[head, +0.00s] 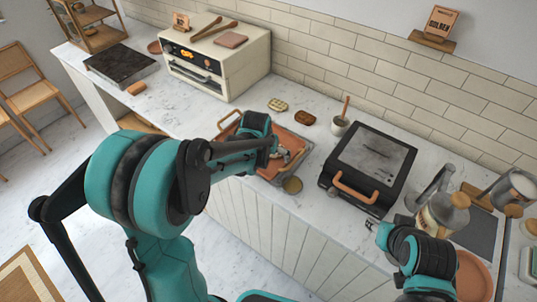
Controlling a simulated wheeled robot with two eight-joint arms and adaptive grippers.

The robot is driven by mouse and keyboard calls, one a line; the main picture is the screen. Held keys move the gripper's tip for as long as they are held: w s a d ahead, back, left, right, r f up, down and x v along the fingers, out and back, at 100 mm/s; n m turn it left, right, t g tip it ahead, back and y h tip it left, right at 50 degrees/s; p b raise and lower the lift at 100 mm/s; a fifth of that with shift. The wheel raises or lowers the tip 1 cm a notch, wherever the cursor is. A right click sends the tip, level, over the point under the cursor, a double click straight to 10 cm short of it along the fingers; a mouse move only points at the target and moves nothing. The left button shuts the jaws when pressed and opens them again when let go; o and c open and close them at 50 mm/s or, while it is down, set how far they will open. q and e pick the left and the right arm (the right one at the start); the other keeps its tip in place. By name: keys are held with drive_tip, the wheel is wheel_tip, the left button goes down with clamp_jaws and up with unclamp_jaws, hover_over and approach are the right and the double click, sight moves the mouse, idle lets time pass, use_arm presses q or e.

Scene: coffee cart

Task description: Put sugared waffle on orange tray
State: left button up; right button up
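The orange tray (299,131) sits on the counter left of the black press, partly hidden by my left arm. My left gripper (281,156) is low over the tray's inside; its fingers are too small to tell whether they are open or hold anything. A pale yellow waffle-like piece (277,105) with a light pattern lies on the counter behind the tray. A dark brown piece (305,118) lies to its right. I cannot tell for sure which is sugared. My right gripper (374,225) is near the counter's front edge, in front of the press, its opening unclear.
A black press (370,160) with an orange handle stands right of the tray. A round, gold-topped item (292,185) is at the tray's front. A cream oven (215,60) stands at the back left.

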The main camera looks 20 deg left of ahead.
use_arm(q)
drive_tip(key=shift+r, duration=0.25)
drive_tip(key=p+v, duration=0.4)
drive_tip(key=v, duration=0.7)
drive_tip(key=s+r+t, duration=0.2)
drive_tip(key=s+r, duration=0.1)
drive_tip(key=s, duration=1.4)
drive_tip(key=shift+s+t, duration=0.2)
drive_tip(key=shift+t, duration=0.2)
wheel_tip(320, 180, down, 6)
drive_tip(key=b, duration=0.6)
drive_tip(key=shift+b, duration=0.4)
